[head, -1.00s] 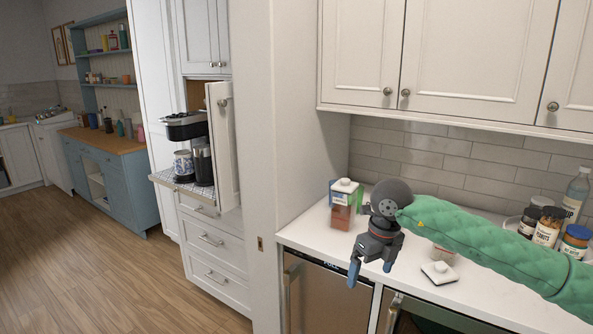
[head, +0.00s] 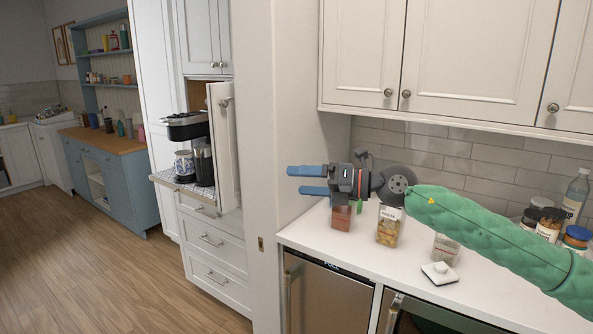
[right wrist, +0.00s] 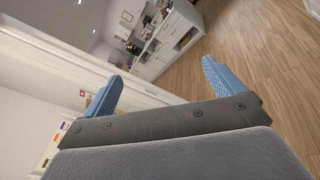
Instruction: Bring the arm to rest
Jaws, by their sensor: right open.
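My right gripper (head: 308,181) is raised above the white counter in the head view, with its blue fingers pointing left. The fingers are apart with nothing between them. The right wrist view shows the same spread fingers (right wrist: 160,85) against the far room and floor. My green-sleeved right arm (head: 490,230) reaches in from the right over the counter. The gripper's wrist partly hides a jar with red contents (head: 341,218). My left gripper is in neither view.
The counter (head: 330,250) holds a pasta jar (head: 388,227), an open clear jar (head: 445,248) and a white lid (head: 440,272). Several jars and a bottle (head: 577,195) stand at the right. Upper cabinets (head: 470,60) hang above. A coffee maker (head: 187,127) stands in the left niche.

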